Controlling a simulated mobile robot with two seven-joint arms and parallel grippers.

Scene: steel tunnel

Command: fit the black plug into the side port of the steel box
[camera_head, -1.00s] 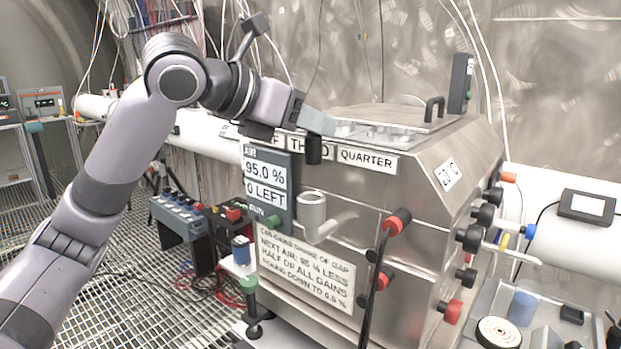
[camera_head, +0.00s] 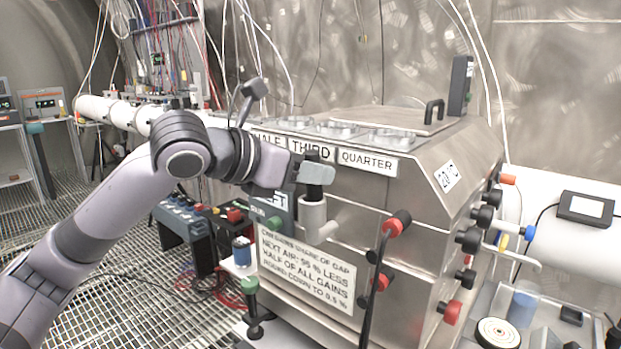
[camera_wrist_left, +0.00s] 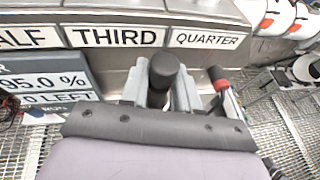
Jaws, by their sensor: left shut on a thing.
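The steel box (camera_head: 345,240) stands in the middle of the head view. Its side port (camera_head: 313,217) is a pale elbow pipe on the front face with its mouth upward. My left gripper (camera_head: 315,173) is shut on the black plug (camera_head: 314,192) directly above the port. The plug's lower end is at the port's mouth; I cannot tell whether it is inside or just in front of or above it. In the left wrist view the plug (camera_wrist_left: 164,72) stands between the two grey fingers (camera_wrist_left: 160,92). My right gripper is not in view.
A black-and-red handle (camera_head: 397,222) with a cable sticks out right of the port. The display panel (camera_head: 275,212) is left of it, partly behind my arm. Several knobs line the box's right side. A side table (camera_head: 480,340) stands at lower right.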

